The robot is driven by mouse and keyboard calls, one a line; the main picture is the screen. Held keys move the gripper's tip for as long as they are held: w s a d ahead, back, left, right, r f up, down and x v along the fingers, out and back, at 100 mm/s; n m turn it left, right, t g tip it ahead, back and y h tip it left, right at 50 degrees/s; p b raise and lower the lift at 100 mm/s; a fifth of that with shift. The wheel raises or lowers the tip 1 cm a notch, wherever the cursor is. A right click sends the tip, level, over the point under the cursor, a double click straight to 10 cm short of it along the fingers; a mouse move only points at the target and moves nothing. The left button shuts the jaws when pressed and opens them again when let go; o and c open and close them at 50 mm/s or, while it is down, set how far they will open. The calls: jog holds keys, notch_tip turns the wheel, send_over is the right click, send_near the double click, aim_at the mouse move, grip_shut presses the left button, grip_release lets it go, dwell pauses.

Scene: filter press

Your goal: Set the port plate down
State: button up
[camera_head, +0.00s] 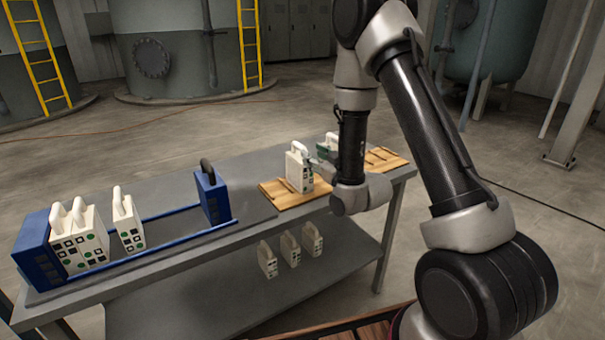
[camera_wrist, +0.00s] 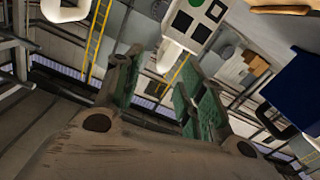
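A white port plate (camera_head: 299,171) with a looped handle on top stands upright on the wooden board (camera_head: 272,191), at the right part of the table. My gripper (camera_head: 318,168) is just to the right of this plate, close to its upper part. In the wrist view a white plate with black squares and a green dot (camera_wrist: 193,18) shows at the top, its handle pointing down toward my fingers. My gripper, with green finger pads, also shows there (camera_wrist: 163,62). The fingers are spread, with the handle in or just beyond the gap; I cannot tell its depth. No grip on it shows.
Another plate (camera_head: 327,147) stands behind, partly hidden by my arm. The blue press frame (camera_head: 35,250) at the left holds several white plates (camera_head: 128,224). A blue end block (camera_head: 211,197) with a black handle stands mid-table. Three plates (camera_head: 290,250) stand on the lower shelf.

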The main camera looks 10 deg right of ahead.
aim_at(301, 147)
jog(key=x, duration=0.7)
jog(key=shift+w+a, duration=0.2)
jog(key=shift+a, duration=0.15)
jog(key=shift+r, duration=0.1)
grip_shut()
